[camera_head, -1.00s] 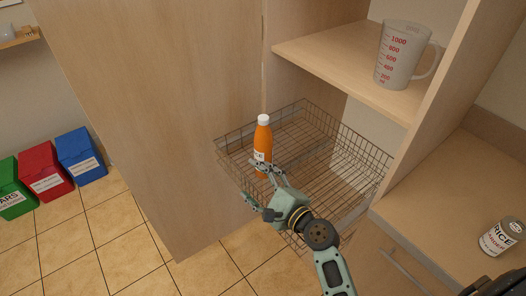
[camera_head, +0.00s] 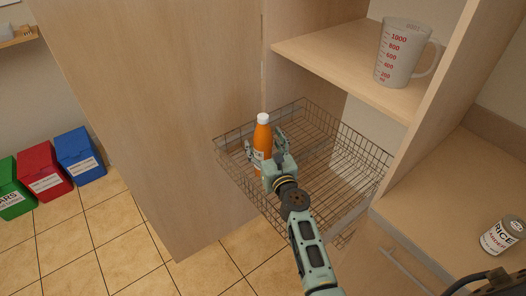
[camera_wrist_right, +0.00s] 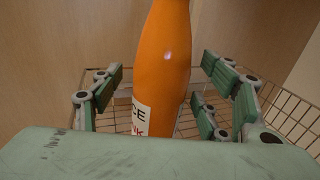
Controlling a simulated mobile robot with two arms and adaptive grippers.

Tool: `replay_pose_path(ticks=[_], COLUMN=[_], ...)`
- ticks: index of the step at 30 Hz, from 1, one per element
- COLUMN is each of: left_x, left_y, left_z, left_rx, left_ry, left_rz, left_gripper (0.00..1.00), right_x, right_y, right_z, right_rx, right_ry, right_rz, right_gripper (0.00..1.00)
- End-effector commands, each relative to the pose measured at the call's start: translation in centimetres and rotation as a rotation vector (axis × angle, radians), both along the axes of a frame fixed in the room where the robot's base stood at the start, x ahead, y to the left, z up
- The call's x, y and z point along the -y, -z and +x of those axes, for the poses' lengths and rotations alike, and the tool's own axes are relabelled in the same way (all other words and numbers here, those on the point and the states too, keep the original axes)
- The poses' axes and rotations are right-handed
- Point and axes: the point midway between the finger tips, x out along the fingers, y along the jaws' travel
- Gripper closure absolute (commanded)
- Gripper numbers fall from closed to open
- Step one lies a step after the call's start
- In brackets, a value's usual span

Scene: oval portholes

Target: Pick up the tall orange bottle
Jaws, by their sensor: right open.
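The tall orange bottle (camera_head: 262,138) has a white cap and a white label. It stands upright in the wire basket (camera_head: 348,172). My right gripper (camera_head: 264,148) is open, with one finger on each side of the bottle; its palm hides the bottle's lower part in the head view. In the right wrist view the bottle (camera_wrist_right: 163,70) rises between the spread fingers of the right gripper (camera_wrist_right: 165,95), with gaps on both sides. The bottle's base is hidden there by the gripper's body. My left gripper is not seen.
The wooden cabinet side (camera_head: 165,110) is left of the basket. A shelf (camera_head: 335,62) above right holds a measuring jug (camera_head: 400,52). A rice can (camera_head: 501,236) stands on the counter (camera_head: 440,190) at right. Red (camera_head: 44,172), blue (camera_head: 80,155) and green (camera_head: 14,188) bins stand at far left.

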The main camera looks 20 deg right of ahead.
Motion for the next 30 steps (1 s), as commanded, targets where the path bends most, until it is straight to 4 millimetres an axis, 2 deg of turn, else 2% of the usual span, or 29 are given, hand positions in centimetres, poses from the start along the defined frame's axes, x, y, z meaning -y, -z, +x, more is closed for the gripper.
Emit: replay_pose_path(ticks=[3,11,30], left_x=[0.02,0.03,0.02], left_y=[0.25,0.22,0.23], left_z=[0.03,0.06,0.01], left_rx=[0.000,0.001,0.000], left_ry=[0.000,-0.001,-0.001], left_rz=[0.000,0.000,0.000], left_gripper=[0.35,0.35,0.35], right_x=[0.08,0.08,0.08], right_y=[0.05,0.02,0.02], right_z=[1.10,1.29,1.26], right_rx=[0.000,-0.001,-0.001], right_ry=[0.001,0.001,0.001], right_rz=[-0.002,-0.002,-0.002], right_gripper=[0.31,0.31,0.87])
